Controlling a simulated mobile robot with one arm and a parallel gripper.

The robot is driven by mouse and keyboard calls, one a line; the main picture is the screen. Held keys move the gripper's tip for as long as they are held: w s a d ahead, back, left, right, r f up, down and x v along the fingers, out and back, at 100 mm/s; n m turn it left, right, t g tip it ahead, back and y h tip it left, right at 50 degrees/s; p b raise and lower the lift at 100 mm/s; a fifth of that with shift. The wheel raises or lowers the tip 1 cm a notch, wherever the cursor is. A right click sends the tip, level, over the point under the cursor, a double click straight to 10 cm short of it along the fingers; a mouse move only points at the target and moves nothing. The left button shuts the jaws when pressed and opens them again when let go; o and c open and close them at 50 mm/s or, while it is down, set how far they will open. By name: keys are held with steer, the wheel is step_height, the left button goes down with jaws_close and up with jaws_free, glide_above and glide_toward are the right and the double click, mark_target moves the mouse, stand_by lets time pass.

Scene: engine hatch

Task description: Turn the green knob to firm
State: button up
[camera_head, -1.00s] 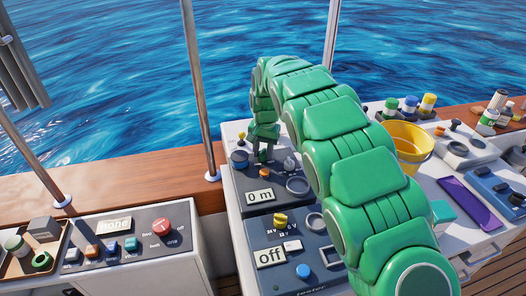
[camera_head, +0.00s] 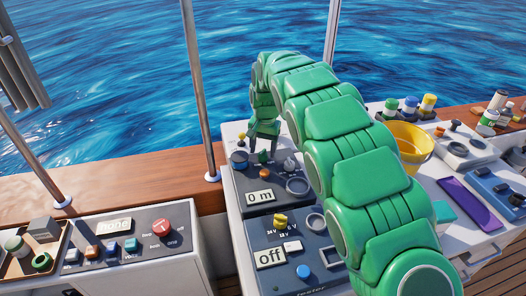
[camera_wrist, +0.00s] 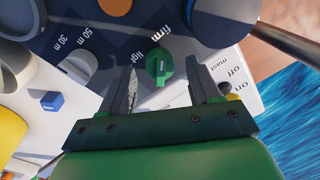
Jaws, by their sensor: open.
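The green knob (camera_wrist: 160,66) shows in the wrist view on a dark panel, with a short pale mark on its face. The label "firm" (camera_wrist: 163,32) is above it in the picture and "light" (camera_wrist: 138,57) is at its upper left. The mark runs roughly up and down; I cannot tell surely which label it points to. My gripper (camera_wrist: 163,69) is open, one finger on each side of the knob, with visible gaps. In the head view my gripper (camera_head: 262,150) is over the back of the dark panel and I cannot make out the knob there.
A display reading "0 m" (camera_head: 260,197) sits in front of my gripper. An orange knob (camera_wrist: 116,6) and a grey knob (camera_wrist: 75,70) by "50 m" and "30 m" are close by. A large blue part (camera_wrist: 222,18) is near the right finger. A yellow bucket (camera_head: 408,145) stands to the right.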

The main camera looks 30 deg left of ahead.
mark_target(264, 154)
step_height(264, 154, up, 6)
steer(key=shift+d+r, duration=0.1)
steer(key=shift+d, duration=0.05)
stand_by(0.6)
